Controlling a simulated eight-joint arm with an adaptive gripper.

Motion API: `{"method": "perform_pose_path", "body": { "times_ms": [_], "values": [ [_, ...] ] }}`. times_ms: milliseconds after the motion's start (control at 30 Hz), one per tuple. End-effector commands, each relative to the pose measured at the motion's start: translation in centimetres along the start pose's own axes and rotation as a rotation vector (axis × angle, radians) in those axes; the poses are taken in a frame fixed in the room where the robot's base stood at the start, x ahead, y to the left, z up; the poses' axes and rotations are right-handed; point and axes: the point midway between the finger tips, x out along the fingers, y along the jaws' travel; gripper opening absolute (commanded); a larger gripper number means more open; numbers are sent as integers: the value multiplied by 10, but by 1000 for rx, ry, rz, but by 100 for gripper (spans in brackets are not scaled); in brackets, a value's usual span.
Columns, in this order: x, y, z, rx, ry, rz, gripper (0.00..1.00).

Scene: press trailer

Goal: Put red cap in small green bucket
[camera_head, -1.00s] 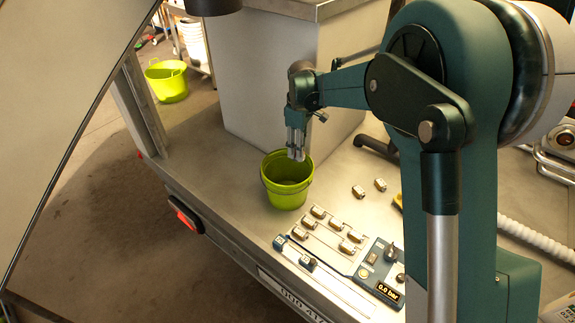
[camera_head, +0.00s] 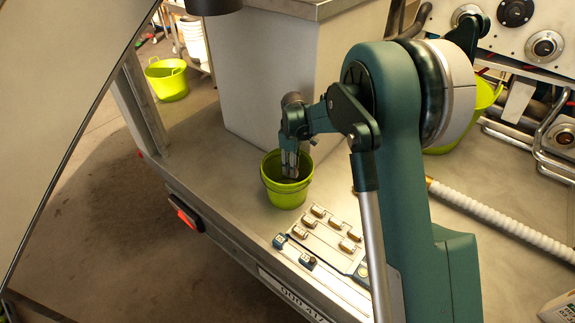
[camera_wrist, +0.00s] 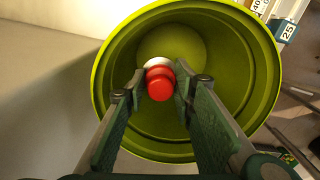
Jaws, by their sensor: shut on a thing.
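The small green bucket (camera_head: 286,197) stands upright on the metal trailer bed, near its left edge. My gripper (camera_head: 290,172) points down at the bucket's mouth, with its fingertips at about the rim or just inside. In the wrist view, the red cap (camera_wrist: 160,88), with a white part behind it, sits between the fingertips of my gripper (camera_wrist: 160,76). The gripper is shut on the cap. The bucket's round opening (camera_wrist: 101,80) surrounds the cap in that view, and its floor looks empty. The cap is hidden in the head view.
A tall grey metal box (camera_head: 262,85) stands right behind the bucket. A plate with several small metal blocks (camera_head: 328,233) lies in front of it. A larger green bucket (camera_head: 167,82) is on the floor at left. Another green bucket (camera_head: 486,95) shows partly behind my arm. A white hose (camera_head: 490,218) lies at right.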

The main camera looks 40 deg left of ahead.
Motion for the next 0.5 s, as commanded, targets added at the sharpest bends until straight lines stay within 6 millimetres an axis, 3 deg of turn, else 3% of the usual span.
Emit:
{"method": "perform_pose_path", "body": {
  "times_ms": [333,500],
  "values": [
    [3,0,0,0,0,0,0],
    [19,0,0,0,0,0,0]
  ]
}}
